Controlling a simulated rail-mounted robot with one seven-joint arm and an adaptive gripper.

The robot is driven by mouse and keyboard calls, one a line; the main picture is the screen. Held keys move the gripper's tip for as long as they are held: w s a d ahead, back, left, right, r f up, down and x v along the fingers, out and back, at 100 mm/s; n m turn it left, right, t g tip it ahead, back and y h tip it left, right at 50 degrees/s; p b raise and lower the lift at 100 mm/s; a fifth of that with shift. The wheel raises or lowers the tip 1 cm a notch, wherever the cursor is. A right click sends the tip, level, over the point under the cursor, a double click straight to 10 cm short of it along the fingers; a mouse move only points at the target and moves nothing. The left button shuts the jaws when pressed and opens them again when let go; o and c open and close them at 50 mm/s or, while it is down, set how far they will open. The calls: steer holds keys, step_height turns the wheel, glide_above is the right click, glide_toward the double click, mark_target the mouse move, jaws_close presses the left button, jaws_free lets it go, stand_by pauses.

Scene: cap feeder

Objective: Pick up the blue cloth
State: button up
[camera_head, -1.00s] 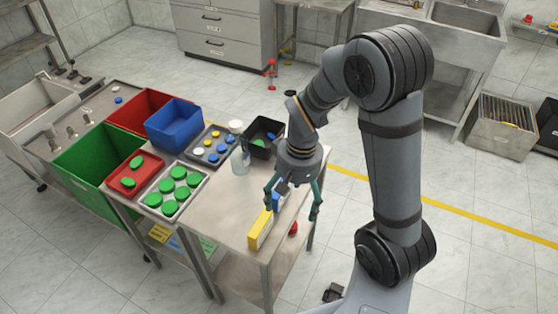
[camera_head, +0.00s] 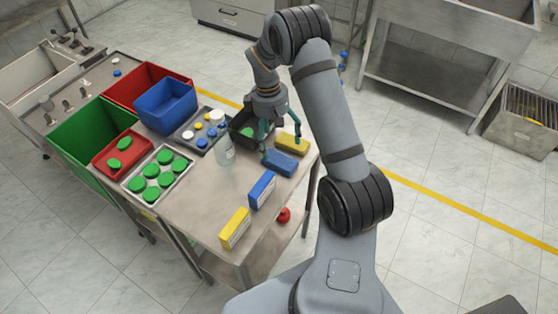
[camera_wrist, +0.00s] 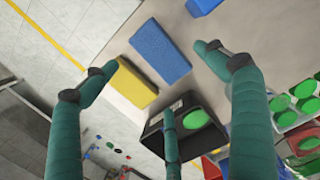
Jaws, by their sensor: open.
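The blue cloth (camera_head: 279,162) is a flat, thick blue pad lying on the metal table near its right edge. A similar yellow cloth (camera_head: 292,143) lies just behind it. My gripper (camera_head: 281,138), with teal fingers, is open and empty above the cloths. In the wrist view, the blue cloth (camera_wrist: 160,52) shows between the spread fingertips of my gripper (camera_wrist: 158,72), at the upper middle, with the yellow cloth (camera_wrist: 131,82) to its lower left. I cannot tell the exact height of the fingers over the table.
A black bin (camera_head: 240,134) with a green cap stands just left of my gripper. A clear bottle (camera_head: 225,152) stands nearby. A blue box (camera_head: 262,190) and a yellow box (camera_head: 236,228) stand nearer the front. Cap trays and coloured bins fill the left.

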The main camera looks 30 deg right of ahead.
mark_target(281, 157)
steer(key=shift+s+f, duration=0.2)
steer(key=shift+f, duration=0.45)
steer(key=f, duration=0.1)
steer(key=f+p, duration=0.1)
steer(key=f, duration=0.1)
steer(key=d+f+p, duration=0.1)
steer(key=shift+s+f, duration=0.15)
steer(key=shift+s, duration=0.25)
steer(key=shift+f, duration=0.4)
steer(key=shift+c, duration=0.5)
steer(key=c, duration=1.1)
steer(key=shift+r, duration=0.2)
